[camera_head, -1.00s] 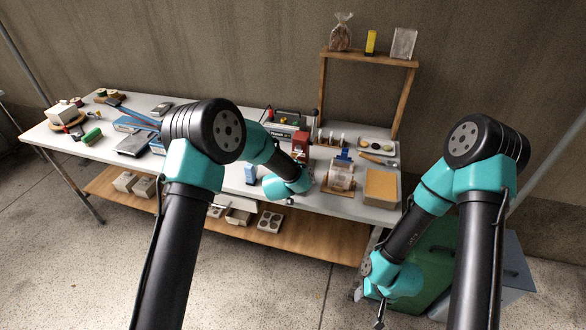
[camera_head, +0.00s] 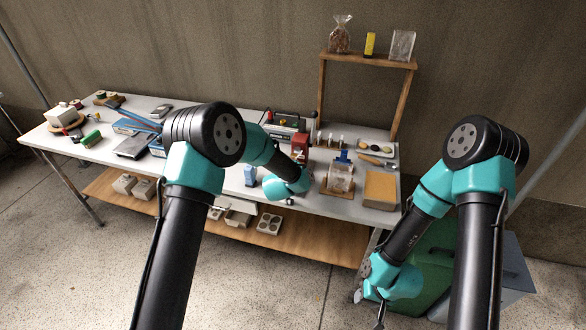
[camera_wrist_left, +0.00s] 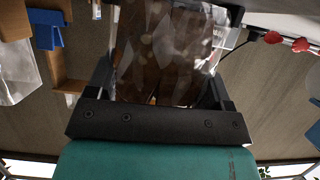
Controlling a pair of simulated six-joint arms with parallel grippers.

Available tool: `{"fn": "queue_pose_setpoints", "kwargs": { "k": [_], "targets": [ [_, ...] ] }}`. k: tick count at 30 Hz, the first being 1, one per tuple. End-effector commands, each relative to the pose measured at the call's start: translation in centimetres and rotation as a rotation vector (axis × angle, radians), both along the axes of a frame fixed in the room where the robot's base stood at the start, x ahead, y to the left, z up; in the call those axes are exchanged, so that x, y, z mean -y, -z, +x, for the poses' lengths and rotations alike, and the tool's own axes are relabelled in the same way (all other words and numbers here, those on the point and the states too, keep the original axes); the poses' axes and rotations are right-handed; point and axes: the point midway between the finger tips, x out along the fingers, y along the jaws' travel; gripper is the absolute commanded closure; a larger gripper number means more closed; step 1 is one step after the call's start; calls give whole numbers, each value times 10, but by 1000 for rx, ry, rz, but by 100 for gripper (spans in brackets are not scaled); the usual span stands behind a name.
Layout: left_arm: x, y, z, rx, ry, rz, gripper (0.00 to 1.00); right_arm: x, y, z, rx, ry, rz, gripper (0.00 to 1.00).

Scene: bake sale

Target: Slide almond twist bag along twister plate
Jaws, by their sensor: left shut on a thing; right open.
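A clear bag with brown contents (camera_wrist_left: 165,50), which looks like the almond twist bag, fills the middle of the left wrist view. My left gripper (camera_wrist_left: 162,76) is shut on it, with one finger on each side. In the head view the left jaws and the held bag are hidden by my left wrist, over the front of the table near a red device (camera_head: 302,142). I cannot make out the twister plate for certain. My right gripper (camera_head: 379,317) is open and empty, low in front of the table's right end.
A wooden stand with a clear bag and blue clip (camera_head: 341,176) is right of my left wrist. A raised wooden shelf (camera_head: 370,59) holds bags and a yellow box. A green bin (camera_head: 436,262) stands near my right arm.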

Motion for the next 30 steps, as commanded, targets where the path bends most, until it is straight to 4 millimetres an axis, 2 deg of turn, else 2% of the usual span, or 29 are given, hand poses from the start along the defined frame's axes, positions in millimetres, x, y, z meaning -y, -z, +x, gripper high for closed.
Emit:
{"fn": "queue_pose_setpoints", "kwargs": {
  "k": [6,7,15,24,30],
  "targets": [
    [0,4,0,-3,-1,2,37,0,0,0,0,0,0,57],
    [0,4,0,-3,-1,2,25,0,0,0,0,0,0,57],
    [0,5,-1,-4,-1,3,0,0,0,0,0,0,0,57],
    [-1,5,-3,-6,1,4,0,0,0,0,0,0,0,57],
    [-5,-2,-16,-5,1,3,0,0,0,0,0,0,0,57]
  ]
}}
